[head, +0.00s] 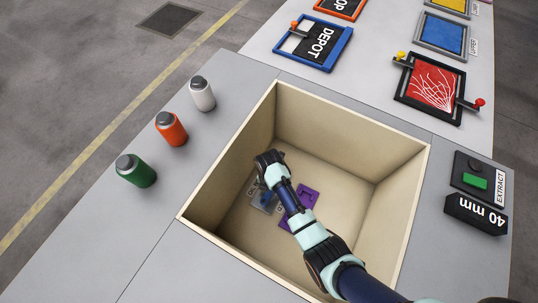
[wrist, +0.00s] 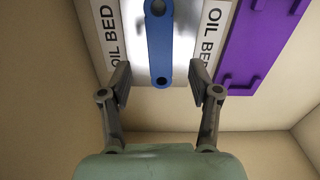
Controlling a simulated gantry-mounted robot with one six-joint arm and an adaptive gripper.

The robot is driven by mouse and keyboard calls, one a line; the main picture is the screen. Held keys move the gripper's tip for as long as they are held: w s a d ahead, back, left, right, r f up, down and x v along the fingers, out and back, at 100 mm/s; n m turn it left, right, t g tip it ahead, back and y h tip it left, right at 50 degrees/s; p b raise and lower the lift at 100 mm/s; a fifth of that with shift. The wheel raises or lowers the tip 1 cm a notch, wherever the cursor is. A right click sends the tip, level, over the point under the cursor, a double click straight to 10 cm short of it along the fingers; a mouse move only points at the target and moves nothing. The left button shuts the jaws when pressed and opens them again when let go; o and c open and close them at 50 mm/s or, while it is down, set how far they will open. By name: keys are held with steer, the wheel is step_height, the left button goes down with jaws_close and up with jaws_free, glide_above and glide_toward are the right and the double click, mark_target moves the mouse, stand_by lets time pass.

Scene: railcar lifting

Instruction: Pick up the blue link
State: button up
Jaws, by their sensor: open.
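The blue link (wrist: 159,45) is a long bar with a round hole at its near end. In the wrist view it lies on a shiny metal plate, the oil bed (wrist: 138,50), between two white strips lettered OIL BED. My gripper (wrist: 160,78) is open, with one finger on each side of the link's near end and a gap on both sides. The fingers do not touch the link. The link's far end is cut off by the top of the wrist view. In the head view my arm reaches into the bin and partly hides the oil bed (head: 257,199).
A purple plate (wrist: 262,45) lies to the right of the oil bed. The deep wooden bin (head: 228,160) has walls all round. Orange, green and white canisters (head: 171,128) stand left of it. A DEPOT frame (head: 312,45) and a red panel (head: 432,88) stand behind.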

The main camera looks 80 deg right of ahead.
step_height(320, 180, down, 5)
steer(key=b, duration=0.4)
steer(key=shift+s+f, duration=0.1)
steer(key=shift+d, duration=0.1)
jaws_close()
